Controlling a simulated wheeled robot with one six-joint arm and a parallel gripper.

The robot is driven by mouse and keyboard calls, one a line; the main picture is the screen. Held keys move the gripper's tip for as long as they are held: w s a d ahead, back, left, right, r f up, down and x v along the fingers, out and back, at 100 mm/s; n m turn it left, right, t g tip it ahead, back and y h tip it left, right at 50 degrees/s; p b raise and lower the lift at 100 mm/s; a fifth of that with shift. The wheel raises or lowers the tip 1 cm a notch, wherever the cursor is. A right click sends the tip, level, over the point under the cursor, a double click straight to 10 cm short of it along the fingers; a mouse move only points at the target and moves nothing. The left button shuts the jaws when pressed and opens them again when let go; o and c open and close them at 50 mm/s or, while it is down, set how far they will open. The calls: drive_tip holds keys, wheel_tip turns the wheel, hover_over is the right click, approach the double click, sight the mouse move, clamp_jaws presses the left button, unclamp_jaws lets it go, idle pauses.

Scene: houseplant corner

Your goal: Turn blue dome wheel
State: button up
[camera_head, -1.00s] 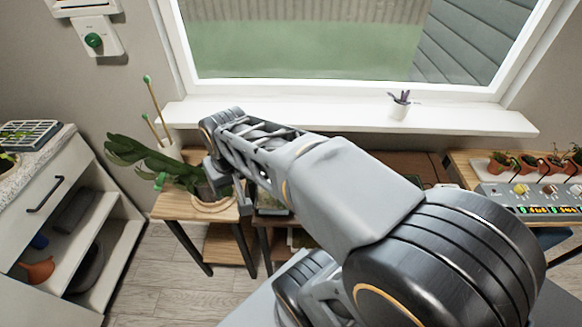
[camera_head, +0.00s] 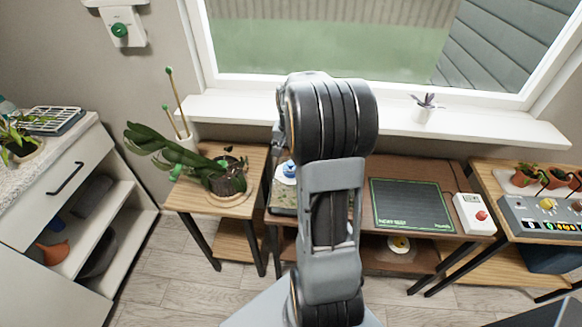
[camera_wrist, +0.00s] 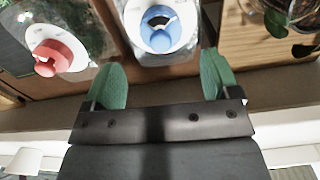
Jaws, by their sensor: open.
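The blue dome wheel (camera_wrist: 160,28) shows in the wrist view as a blue ring-shaped piece on a white round base, near the top middle. It also shows small in the head view (camera_head: 289,169), just left of my arm. My gripper (camera_wrist: 160,80) has two green fingers spread apart with nothing between them. The wheel appears ahead of the gap between the fingers, apart from them. In the head view my gripper is hidden by my arm. A similar red wheel (camera_wrist: 50,58) on a white base lies to the left in the wrist view.
A potted plant (camera_head: 226,178) stands on the wooden stand left of the wheel. A dark mat (camera_head: 411,205) and a white box with a red button (camera_head: 475,213) lie on the brown table to the right. A control panel (camera_head: 545,216) is farther right.

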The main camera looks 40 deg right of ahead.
wheel_tip(320, 180, down, 7)
drive_tip(key=shift+f, duration=0.15)
idle(0.4)
drive_tip(key=c, duration=0.9)
drive_tip(key=shift+c, duration=0.2)
drive_tip(key=shift+n, duration=0.3)
drive_tip(key=n, duration=0.3)
drive_tip(key=shift+n, duration=3)
